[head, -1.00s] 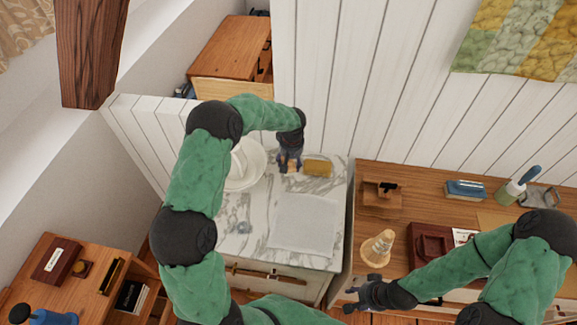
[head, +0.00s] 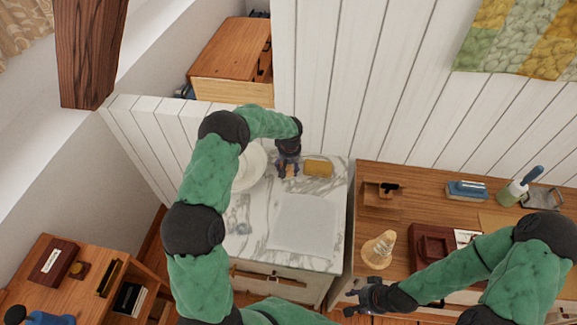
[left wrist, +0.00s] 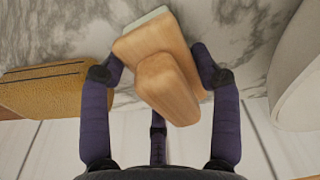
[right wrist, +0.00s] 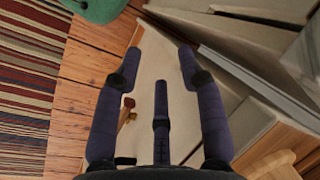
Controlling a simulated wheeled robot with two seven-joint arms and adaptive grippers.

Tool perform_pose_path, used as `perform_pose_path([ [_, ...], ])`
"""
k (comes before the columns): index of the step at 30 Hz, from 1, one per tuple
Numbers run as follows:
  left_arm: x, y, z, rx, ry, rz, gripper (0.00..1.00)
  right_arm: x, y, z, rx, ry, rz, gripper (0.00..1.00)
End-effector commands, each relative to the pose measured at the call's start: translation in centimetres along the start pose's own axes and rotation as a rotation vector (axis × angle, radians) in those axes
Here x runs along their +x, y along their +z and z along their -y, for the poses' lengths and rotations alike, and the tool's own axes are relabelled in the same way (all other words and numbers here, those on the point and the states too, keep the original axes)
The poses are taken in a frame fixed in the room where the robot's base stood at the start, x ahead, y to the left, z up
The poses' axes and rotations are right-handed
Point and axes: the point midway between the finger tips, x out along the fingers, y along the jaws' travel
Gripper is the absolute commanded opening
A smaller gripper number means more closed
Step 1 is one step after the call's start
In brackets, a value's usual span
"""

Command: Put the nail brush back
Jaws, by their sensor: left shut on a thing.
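The nail brush is a small wooden block with a raised wooden grip and a pale underside, seen large in the left wrist view (left wrist: 165,75). My left gripper (head: 288,170) is shut on the brush, with a finger on either side of its wooden body. It is low at the back of the marble top (head: 318,190); I cannot tell whether the brush touches the marble. My right gripper (head: 362,292) is open and empty in front of the wooden desk; its spread fingers show in the right wrist view (right wrist: 160,70).
A tan, sponge-like block (head: 318,168) lies just right of the left gripper. A white basin (head: 250,168) stands close on its left. A pale cloth (head: 304,224) lies in front. The panelled wall (head: 330,90) is close behind.

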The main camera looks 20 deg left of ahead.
Motion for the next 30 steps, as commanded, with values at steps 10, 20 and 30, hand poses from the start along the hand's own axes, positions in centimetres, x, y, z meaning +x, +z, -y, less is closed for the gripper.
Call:
perform_pose_path([
  [10, 0.2, 0.1, 0.0, 0.000, 0.000, 0.001, 0.86, 0.2, 0.0, -0.1, 0.000, 0.000, 0.000, 0.40],
  [20, -0.8, -0.1, 0.0, 0.000, 0.001, -0.001, 0.86, -0.3, 0.0, 0.1, 0.000, 0.000, 0.000, 0.40],
  [30, -7.4, -0.1, -0.1, -0.001, 0.002, -0.003, 0.86, -1.2, 0.1, 0.5, 0.000, 0.000, 0.000, 0.40],
])
